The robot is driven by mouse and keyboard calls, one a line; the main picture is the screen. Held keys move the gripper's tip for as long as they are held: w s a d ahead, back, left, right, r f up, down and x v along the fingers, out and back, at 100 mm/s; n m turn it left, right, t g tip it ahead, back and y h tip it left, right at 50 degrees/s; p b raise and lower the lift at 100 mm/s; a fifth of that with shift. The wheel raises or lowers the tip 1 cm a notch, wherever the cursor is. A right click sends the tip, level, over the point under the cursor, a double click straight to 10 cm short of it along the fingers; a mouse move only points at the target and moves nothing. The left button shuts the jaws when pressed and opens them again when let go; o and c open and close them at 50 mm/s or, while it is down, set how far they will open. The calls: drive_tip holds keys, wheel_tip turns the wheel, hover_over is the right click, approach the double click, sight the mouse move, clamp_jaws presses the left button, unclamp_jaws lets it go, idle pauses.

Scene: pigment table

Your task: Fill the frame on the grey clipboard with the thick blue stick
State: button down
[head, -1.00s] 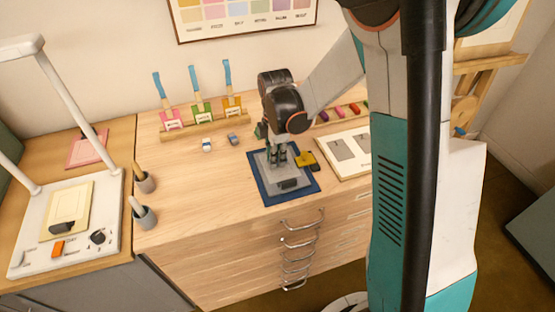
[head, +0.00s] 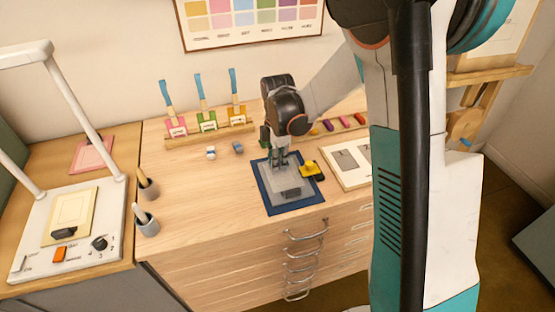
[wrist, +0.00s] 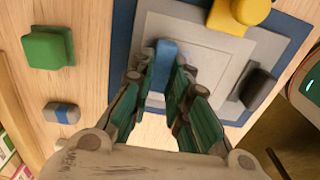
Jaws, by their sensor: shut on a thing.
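The grey clipboard (head: 300,182) lies on a dark blue mat on the wooden table, with a dark clip (head: 291,193) at its near edge. In the wrist view the clipboard (wrist: 215,52) shows a pale outlined frame, and its clip (wrist: 257,88) is at the right. My gripper (head: 279,163) points down over the far part of the clipboard. In the wrist view my gripper (wrist: 163,80) is shut on the blue stick (wrist: 165,56), which stands between the fingers. Its lower part is partly hidden, and I cannot tell if it touches the clipboard.
A yellow-topped thing (head: 309,168) stands at the clipboard's right edge. A green block (wrist: 47,47) and a blue-banded eraser (wrist: 62,112) lie left of it in the wrist view. Several coloured sticks (head: 345,122) lie behind, right. Two cups (head: 147,224) stand left; the wood between is clear.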

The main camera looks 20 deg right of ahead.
sight(285, 184)
drive_tip(key=shift+s, duration=2.45)
drive_tip(key=shift+s, duration=0.1)
drive_tip(key=shift+s+f+b, duration=0.1)
drive_tip(key=shift+s+b, duration=0.2)
drive_tip(key=shift+s, duration=0.8)
drive_tip(key=shift+w, duration=0.15)
drive_tip(key=shift+w, duration=2.45)
drive_tip(key=shift+w, duration=0.1)
drive_tip(key=shift+w+b, duration=0.35)
drive_tip(key=shift+w, duration=0.75)
